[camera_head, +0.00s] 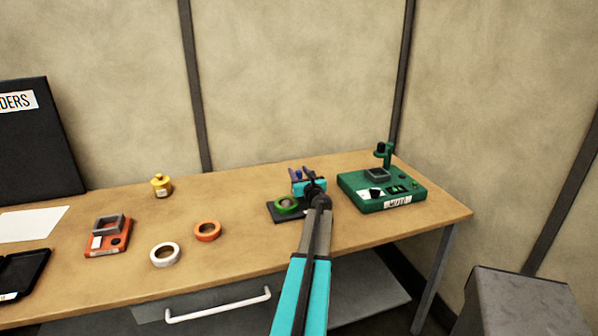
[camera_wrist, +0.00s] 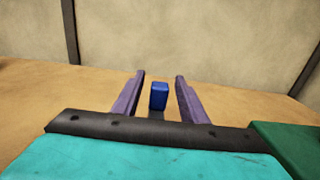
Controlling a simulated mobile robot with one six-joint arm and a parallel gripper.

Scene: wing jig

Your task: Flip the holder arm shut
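My gripper (camera_head: 299,174) is over the back of a small black base (camera_head: 283,214) that carries a green ring (camera_head: 286,204). In the wrist view my gripper (camera_wrist: 160,75) is open, its two purple fingers apart. A blue block (camera_wrist: 159,94) stands between them, with a gap showing on each side. I cannot tell for sure whether this block is part of the holder arm. My arm and gripper hide much of the black base and whatever stands behind the ring, so the holder arm's position is not clear.
A green device (camera_head: 382,197) with an upright post stands close on the right. An orange device (camera_head: 107,240), a white ring (camera_head: 165,255), an orange ring (camera_head: 207,232) and a yellow weight (camera_head: 161,186) stand left. The wall is behind the table.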

